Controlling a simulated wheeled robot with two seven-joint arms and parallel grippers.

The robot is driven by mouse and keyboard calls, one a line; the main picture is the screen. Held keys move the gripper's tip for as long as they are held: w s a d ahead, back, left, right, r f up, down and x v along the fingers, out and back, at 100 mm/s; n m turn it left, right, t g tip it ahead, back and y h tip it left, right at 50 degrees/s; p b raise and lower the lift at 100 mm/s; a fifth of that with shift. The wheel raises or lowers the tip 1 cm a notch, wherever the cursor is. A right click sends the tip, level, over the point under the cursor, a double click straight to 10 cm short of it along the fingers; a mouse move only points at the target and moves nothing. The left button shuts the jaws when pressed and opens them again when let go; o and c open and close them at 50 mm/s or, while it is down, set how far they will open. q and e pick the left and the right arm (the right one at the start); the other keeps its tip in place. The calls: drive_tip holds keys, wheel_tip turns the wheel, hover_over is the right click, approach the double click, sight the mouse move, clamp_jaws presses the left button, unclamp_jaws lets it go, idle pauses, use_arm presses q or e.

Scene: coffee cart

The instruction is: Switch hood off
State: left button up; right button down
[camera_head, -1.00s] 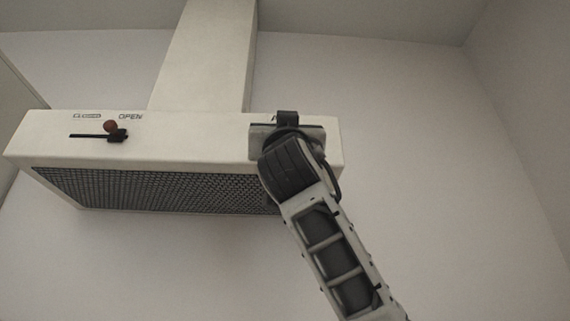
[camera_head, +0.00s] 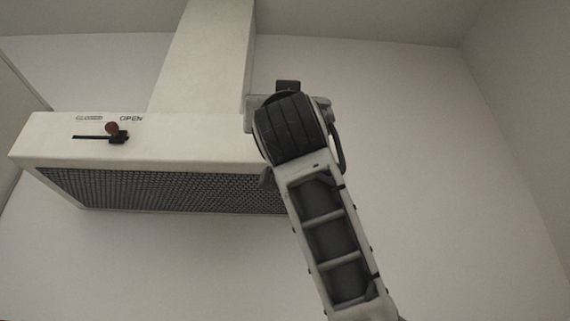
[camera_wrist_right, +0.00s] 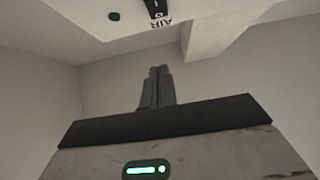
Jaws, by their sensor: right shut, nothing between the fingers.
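A pale range hood (camera_head: 190,142) hangs on the wall in the head view, its right front end hidden behind my right arm. In the right wrist view, the hood (camera_wrist_right: 225,22) shows at the top with an "AIR" label, a dark rocker switch (camera_wrist_right: 155,8) marked with I and O, and a round dark button (camera_wrist_right: 114,16). The switch is cut by the frame edge, and I cannot tell its setting. My right gripper (camera_wrist_right: 160,70) is shut and empty, with its fingertips apart from the switch in the picture. My left gripper is in neither view.
A dark mesh filter (camera_head: 150,190) covers the underside. A duct (camera_head: 205,55) rises above. Bare wall lies right of my arm.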

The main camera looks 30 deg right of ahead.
drive_tip(key=b+v, duration=0.2)
drive_tip(key=v, duration=0.4)
drive_tip(key=shift+s+a, duration=0.3)
